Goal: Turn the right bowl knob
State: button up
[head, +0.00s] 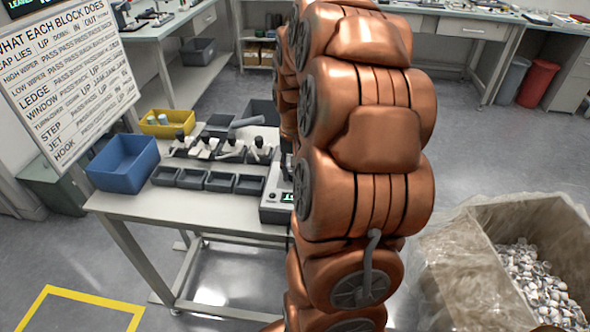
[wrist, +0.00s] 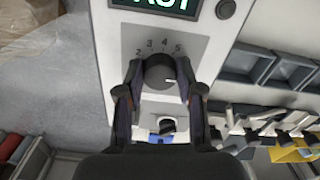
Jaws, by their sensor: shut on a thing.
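A round dark knob (wrist: 158,70) with a white pointer mark stands on a pale control panel (wrist: 198,50) in the wrist view. Numbers 2 to 5 are printed around it, and the mark points to the right side, past the 5. My gripper (wrist: 160,76) is shut on this knob, one finger on each side. In the head view the grey control box (head: 274,208) shows only its left part at the table's right end. My copper arm hides the rest of it, the knob and my gripper there.
A smaller dark switch (wrist: 167,125) sits close beside the knob, between my fingers. A lit display (wrist: 160,4) and a black button (wrist: 225,9) are on the panel. Grey trays (head: 208,181), a blue bin (head: 122,162) and a yellow bin (head: 166,124) stand on the table.

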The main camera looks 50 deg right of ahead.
jog(key=shift+c, duration=1)
jog(key=shift+n, duration=0.3)
jog(key=n+b, duration=0.2)
jog(key=n, duration=0.2)
jog(key=shift+f, duration=0.1)
jog(key=n+b, duration=0.1)
jog(key=n, duration=0.6)
jog(key=shift+d+n, duration=0.1)
jog(key=shift+n, duration=0.2)
jog(key=n, duration=0.6)
jog(key=shift+w, duration=0.1)
jog(key=n+p, duration=0.1)
jog(key=n, duration=0.4)
jog(key=shift+n, duration=0.3)
